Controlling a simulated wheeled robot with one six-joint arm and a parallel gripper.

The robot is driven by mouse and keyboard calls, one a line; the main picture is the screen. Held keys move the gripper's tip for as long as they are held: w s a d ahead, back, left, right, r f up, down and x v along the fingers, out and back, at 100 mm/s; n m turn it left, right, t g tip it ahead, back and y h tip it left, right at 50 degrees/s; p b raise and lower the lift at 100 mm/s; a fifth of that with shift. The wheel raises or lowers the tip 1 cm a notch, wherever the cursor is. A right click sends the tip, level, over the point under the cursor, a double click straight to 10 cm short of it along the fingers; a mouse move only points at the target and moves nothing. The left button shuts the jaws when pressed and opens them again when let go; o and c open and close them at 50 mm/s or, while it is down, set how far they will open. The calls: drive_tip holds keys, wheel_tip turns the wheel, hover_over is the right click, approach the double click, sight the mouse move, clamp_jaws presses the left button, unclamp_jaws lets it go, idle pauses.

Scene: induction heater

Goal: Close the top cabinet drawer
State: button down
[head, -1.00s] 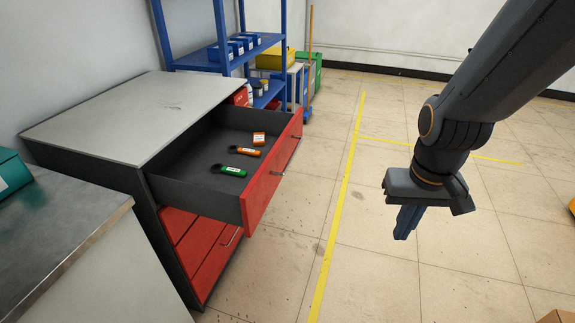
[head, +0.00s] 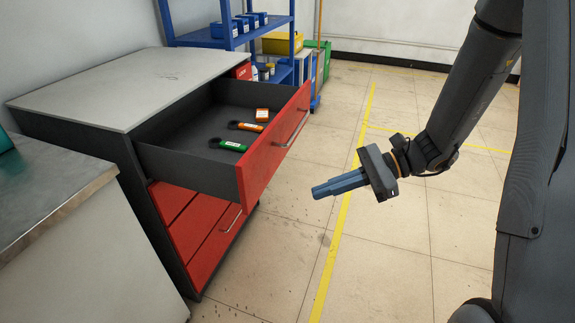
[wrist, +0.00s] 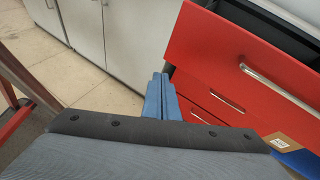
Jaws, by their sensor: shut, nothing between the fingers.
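The top cabinet drawer (head: 270,150) has a red front with a metal handle (head: 292,128) and is pulled well out of the grey cabinet (head: 150,185). Inside it lie a green tool (head: 228,145), an orange tool (head: 246,127) and a small orange box (head: 262,115). My gripper (head: 316,192) is shut and empty, in front of the drawer, to its right in the head view and apart from it. In the wrist view the blue fingers (wrist: 160,85) point past the left edge of the red drawer front (wrist: 235,65).
Lower red drawers (head: 205,225) sit closed below. A metal-topped bench (head: 60,185) stands left of the cabinet. A blue shelf rack (head: 230,38) stands behind it. The tiled floor right of the cabinet, with yellow lines (head: 345,205), is clear.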

sight(276, 150)
drive_tip(key=w+d+f+m+t+y+b, duration=0.1)
drive_tip(key=w+d+m+t+y, duration=0.1)
drive_tip(key=w+m+t, duration=0.3)
drive_tip(key=w+d+f+m+t+y+b, duration=0.1)
drive_tip(key=w+d+t+y+b, duration=0.15)
drive_tip(key=w, duration=0.45)
drive_tip(key=shift+h, duration=0.35)
drive_tip(key=p+x, duration=0.2)
drive_tip(key=x, duration=1.1)
drive_tip(key=shift+a+r, duration=0.15)
drive_tip(key=shift+r, duration=0.05)
drive_tip(key=shift+w+a, duration=0.15)
drive_tip(key=shift+a, duration=0.15)
